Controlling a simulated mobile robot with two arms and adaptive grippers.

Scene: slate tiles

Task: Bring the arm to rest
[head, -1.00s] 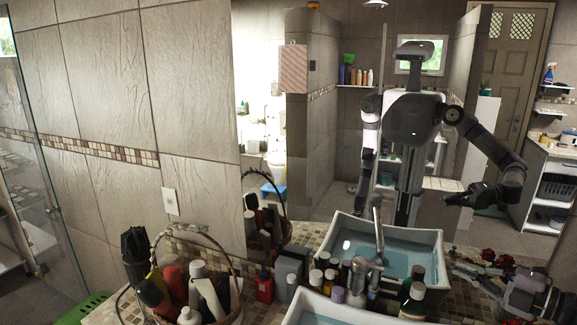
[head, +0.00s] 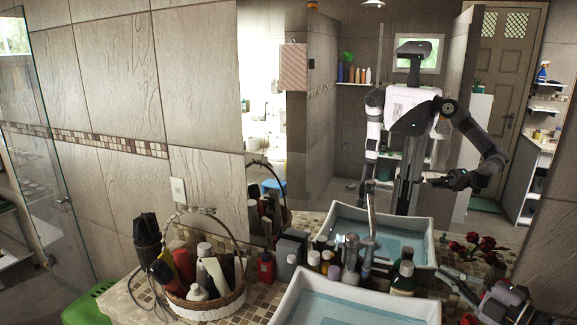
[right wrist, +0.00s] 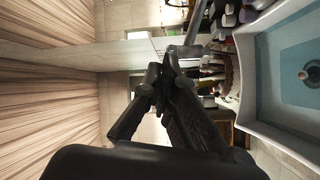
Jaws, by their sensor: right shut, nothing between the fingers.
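My right gripper (head: 443,272) is at the lower right of the head view, just right of the sink and close to red roses. Its fingers point left toward the basin. In the right wrist view the dark fingertips (right wrist: 168,72) come together with nothing between them, so it is shut and empty. The mirror (head: 330,150) shows my reflection, with the right arm bent and raised and the left arm hanging down. My left gripper does not show directly in either view.
A white sink (head: 300,308) with water and a tap stands on the tiled counter (head: 125,300). A wicker basket (head: 215,305) of bottles is at left, and several small bottles (head: 333,272) stand behind the sink. Red roses (head: 470,320) are near my right arm. A glass panel (head: 45,150) is at far left.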

